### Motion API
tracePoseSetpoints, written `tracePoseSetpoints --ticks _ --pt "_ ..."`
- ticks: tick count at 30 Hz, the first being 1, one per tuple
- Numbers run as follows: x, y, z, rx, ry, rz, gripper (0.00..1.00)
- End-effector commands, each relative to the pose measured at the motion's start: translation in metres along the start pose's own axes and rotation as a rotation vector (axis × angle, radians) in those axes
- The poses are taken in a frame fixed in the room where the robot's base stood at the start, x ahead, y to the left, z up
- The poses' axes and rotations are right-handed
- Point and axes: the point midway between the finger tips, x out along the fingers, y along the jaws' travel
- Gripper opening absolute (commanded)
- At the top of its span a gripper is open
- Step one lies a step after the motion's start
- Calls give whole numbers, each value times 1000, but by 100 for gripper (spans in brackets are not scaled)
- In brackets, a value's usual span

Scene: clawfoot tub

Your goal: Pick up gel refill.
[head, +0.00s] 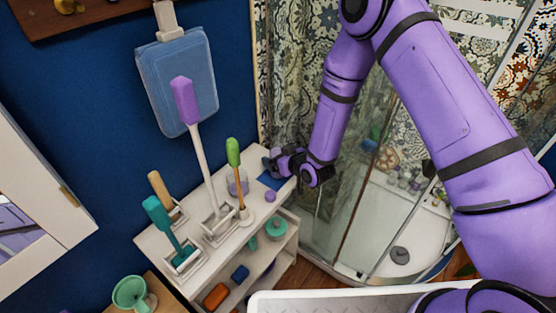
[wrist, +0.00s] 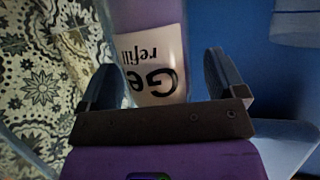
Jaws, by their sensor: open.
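The gel refill (wrist: 152,62) is a clear container with purple contents and a white label reading "Gel refill", upside down in the wrist view. It shows between the two fingers of my open gripper (wrist: 160,75); I cannot tell whether either finger touches it. In the head view, a small clear-and-purple container (head: 237,184) on the white shelf top looks like the gel refill. My gripper (head: 268,162) is at the far right end of that shelf, and its fingers are small and partly hidden there.
The white shelf unit (head: 160,243) holds upright brushes and tools in holders, including a tall purple-headed one (head: 185,102) and a green-headed one (head: 233,152). A purple ball (head: 270,196) is near the gripper. A glass shower stands to the right.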

Motion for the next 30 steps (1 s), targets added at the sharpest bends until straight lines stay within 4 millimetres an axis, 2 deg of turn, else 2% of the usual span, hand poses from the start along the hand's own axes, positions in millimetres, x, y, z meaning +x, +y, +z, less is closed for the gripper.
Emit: tracePoseSetpoints --ticks 8,9,17,30 --pt "5 0 0 0 0 1 89" --pt "5 0 0 0 0 1 87" --pt "4 0 0 0 0 1 28" --pt "2 1 -8 0 3 1 27"
